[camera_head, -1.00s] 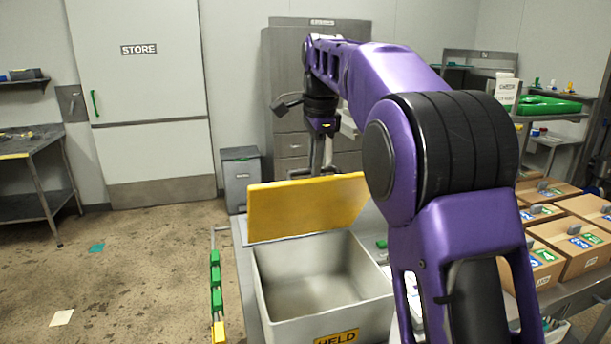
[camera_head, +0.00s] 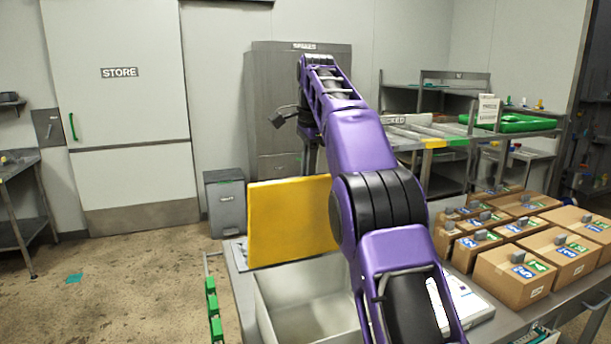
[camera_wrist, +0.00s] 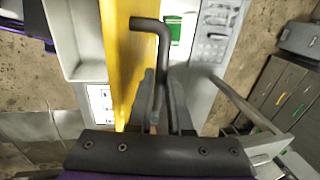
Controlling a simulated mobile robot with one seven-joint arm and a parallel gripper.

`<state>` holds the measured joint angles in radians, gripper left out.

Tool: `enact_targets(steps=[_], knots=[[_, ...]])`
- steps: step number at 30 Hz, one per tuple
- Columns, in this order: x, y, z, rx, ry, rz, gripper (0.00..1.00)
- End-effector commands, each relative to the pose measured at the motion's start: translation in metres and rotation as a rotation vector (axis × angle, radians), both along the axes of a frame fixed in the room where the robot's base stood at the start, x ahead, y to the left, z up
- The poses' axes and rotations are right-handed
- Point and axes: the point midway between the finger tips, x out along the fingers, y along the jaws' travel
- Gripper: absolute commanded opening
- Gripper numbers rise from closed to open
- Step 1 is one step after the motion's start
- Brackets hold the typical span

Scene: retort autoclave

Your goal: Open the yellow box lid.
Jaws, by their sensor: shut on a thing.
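The yellow lid (camera_head: 290,220) stands steeply raised at the back of the grey box, and the box is open. The box (camera_head: 262,306) is a pale open bin on the table, its inside empty where it shows; my arm covers its right side. In the wrist view, the yellow lid (camera_wrist: 122,50) shows edge-on beside my fingers. My gripper (camera_wrist: 160,88) is shut on a dark bent handle (camera_wrist: 163,42) next to the lid. In the head view, my fingers are hidden behind the lid and arm.
Several cardboard boxes (camera_head: 515,275) stand on the table at right. A grey cabinet (camera_head: 270,90) and a grey bin (camera_head: 226,200) are behind. Floor at left is mostly clear.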

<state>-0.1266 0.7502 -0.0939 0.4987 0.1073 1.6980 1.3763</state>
Motion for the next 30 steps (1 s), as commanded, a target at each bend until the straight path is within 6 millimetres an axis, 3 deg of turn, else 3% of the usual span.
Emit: enact_targets(steps=[1,21,22,26,27,30], knots=[[0.0019,0.0000,-0.0071,0.001,0.013,0.000,0.00],[0.0056,-0.0016,-0.0070,0.001,0.015,0.001,0.00],[0.0055,-0.0016,-0.0070,0.001,0.015,0.001,0.19],[0.0055,-0.0018,-0.0058,0.000,0.013,0.001,0.42],[0.0055,-0.0020,-0.0050,0.000,0.011,0.001,0.47],[0.0053,-0.0022,-0.0034,0.000,0.008,0.000,0.47]])
